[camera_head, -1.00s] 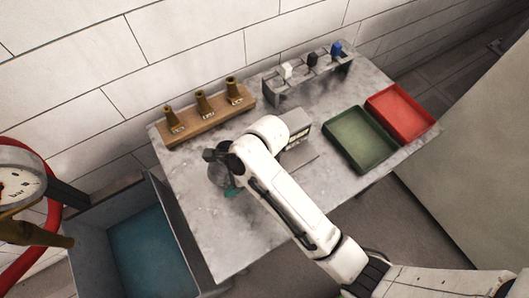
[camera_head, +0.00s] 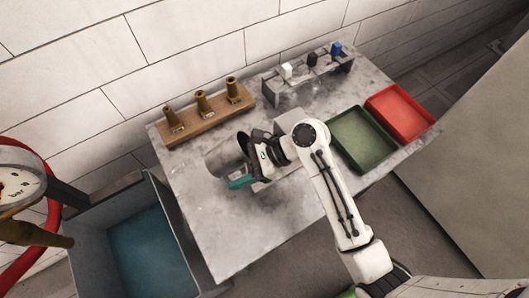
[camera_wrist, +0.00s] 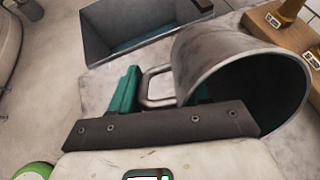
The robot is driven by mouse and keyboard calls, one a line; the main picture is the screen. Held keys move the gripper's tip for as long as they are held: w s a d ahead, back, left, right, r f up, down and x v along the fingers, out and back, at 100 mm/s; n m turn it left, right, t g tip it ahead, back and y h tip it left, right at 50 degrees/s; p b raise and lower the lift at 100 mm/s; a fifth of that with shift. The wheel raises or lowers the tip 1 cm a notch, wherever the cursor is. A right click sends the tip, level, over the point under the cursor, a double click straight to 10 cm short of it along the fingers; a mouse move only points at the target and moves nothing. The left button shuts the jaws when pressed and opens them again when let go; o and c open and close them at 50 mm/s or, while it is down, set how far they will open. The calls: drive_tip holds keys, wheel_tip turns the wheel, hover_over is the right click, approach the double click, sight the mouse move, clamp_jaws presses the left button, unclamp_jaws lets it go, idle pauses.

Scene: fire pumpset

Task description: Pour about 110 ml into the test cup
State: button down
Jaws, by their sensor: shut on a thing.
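My gripper (camera_wrist: 160,105) has teal fingers and is shut on the handle of a grey metal jug (camera_wrist: 215,50). The jug is tilted in the wrist view, with its wide mouth facing right and showing a dark inside. In the head view the jug (camera_head: 222,158) is over the left middle of the table, beside my gripper (camera_head: 243,172). I cannot tell whether liquid is in it. I make out no separate test cup; my arm hides part of the table's middle.
The marbled table (camera_head: 235,240) has clear room at its front left. Behind stand a wooden rack (camera_head: 190,133) with brass nozzles and a grey stand (camera_head: 300,85) with small blocks. A green tray (camera_head: 361,140) and red tray (camera_head: 400,112) are right. A blue-bottomed basin (camera_head: 150,255) is left.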

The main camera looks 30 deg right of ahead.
drive_tip(key=shift+f+y+b, duration=0.25)
drive_tip(key=shift+y+b, duration=0.15)
drive_tip(key=shift+b, duration=0.3)
drive_tip(key=shift+d+f+t+b, duration=0.1)
drive_tip(key=shift+t+b, duration=0.2)
drive_tip(key=shift+b, duration=0.45)
drive_tip(key=shift+y+b, duration=0.5)
drive_tip(key=shift+b, duration=0.2)
drive_tip(key=shift+r+b, duration=0.3)
drive_tip(key=shift+r, duration=0.1)
drive_tip(key=shift+d+r+y+b, duration=0.2)
drive_tip(key=shift+y+b, duration=0.4)
drive_tip(key=shift+b, duration=0.4)
drive_tip(key=shift+s+d+r+t+y+p, duration=0.25)
drive_tip(key=shift+d+r+t+y+p, duration=0.25)
drive_tip(key=shift+y+p, duration=0.35)
